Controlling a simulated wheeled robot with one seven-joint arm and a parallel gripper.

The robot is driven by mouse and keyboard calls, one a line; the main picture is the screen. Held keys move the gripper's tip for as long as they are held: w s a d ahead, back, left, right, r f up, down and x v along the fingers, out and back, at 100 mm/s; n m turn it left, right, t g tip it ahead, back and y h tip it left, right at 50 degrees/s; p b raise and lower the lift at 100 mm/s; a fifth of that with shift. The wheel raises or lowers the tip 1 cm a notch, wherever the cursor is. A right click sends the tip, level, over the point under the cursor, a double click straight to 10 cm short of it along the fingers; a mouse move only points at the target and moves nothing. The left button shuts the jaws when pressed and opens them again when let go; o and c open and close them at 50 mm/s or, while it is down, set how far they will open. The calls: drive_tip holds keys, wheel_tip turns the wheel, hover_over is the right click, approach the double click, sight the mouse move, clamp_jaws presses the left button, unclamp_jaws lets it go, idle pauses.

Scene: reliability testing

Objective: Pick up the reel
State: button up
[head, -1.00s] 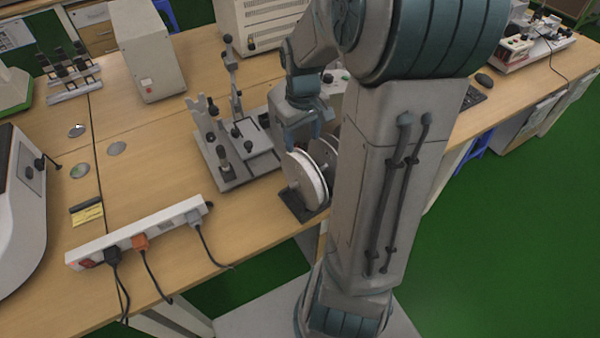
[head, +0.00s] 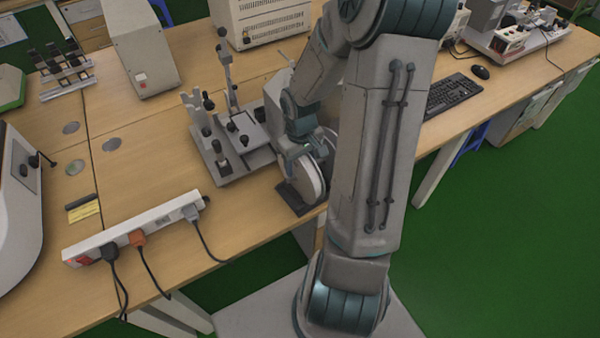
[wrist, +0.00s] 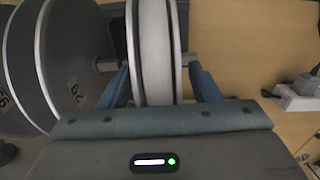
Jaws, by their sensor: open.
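The white reel (head: 311,180) stands upright on a dark base (head: 297,200) near the table's front edge, partly hidden by my arm in the head view. In the wrist view the reel (wrist: 153,50) shows edge-on, with a pale rim on each side. My gripper (head: 296,150) is open at the reel's upper part. In the wrist view its blue fingers (wrist: 162,85) are on either side of the reel, the left one close to the rim and the right one with a small gap. Whether the left finger touches cannot be told.
Large dark discs with pale rims (wrist: 75,60) stand left of the reel in the wrist view. A metal fixture with posts (head: 233,140) is left of the reel. A power strip (head: 135,228) with cords lies front left. A keyboard (head: 452,95) is to the right.

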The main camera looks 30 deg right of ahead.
clamp_jaws()
idle(0.3)
wheel_tip(320, 180, up, 10)
drive_tip(key=shift+p, duration=0.35)
drive_tip(key=shift+f, duration=0.1)
idle(0.3)
drive_tip(key=shift+f+b, duration=2.25)
drive_tip(key=shift+f, duration=0.5)
drive_tip(key=shift+r, duration=0.1)
